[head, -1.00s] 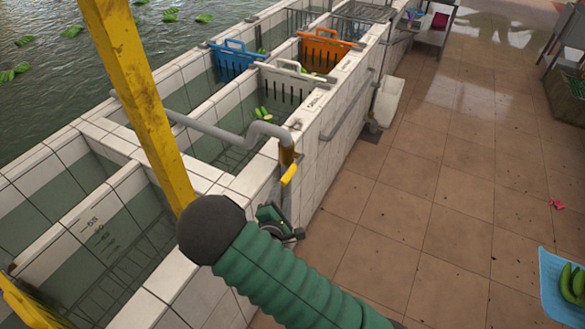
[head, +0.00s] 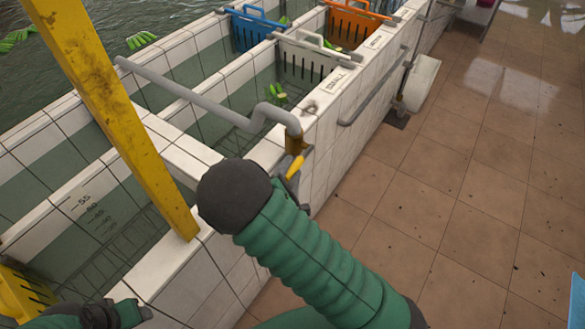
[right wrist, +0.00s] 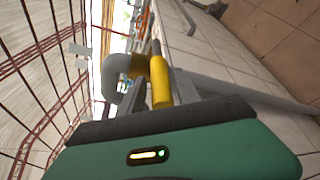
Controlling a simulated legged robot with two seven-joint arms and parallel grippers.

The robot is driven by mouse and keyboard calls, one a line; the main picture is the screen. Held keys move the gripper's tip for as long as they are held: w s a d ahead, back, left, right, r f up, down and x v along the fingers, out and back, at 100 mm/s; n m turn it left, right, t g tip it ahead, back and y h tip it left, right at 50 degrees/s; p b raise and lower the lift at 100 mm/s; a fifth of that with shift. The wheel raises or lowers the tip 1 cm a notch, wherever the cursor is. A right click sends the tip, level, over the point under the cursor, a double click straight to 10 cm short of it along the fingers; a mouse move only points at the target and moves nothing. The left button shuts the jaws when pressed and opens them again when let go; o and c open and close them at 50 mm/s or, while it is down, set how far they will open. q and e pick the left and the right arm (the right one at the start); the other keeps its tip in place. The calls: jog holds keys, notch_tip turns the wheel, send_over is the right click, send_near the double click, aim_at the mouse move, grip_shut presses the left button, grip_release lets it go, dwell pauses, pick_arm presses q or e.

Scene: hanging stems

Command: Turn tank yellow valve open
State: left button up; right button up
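The yellow valve handle (head: 295,167) sits below the brassy end of a grey pipe (head: 215,110) at the tank corner. My right gripper (head: 288,181) is at the handle, partly hidden behind my green forearm. In the right wrist view, the yellow handle (right wrist: 159,82) stands between the two grey fingers, which are apart. I cannot tell whether either finger touches it. My left gripper (head: 143,312) shows small at the bottom left, away from the valve; its finger opening is unclear.
White-tiled tanks (head: 185,160) run along the left. A yellow post (head: 110,110) rises in front of them. Blue (head: 258,30), grey (head: 305,58) and orange (head: 352,22) baskets sit in the far tanks. The brown tiled floor (head: 440,200) at right is mostly clear.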

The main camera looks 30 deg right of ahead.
jog(key=shift+w, duration=0.1)
jog(key=c, duration=0.5)
jog(key=shift+c, duration=1)
jog(key=shift+d, duration=0.25)
grip_shut()
jog(key=shift+r, duration=0.1)
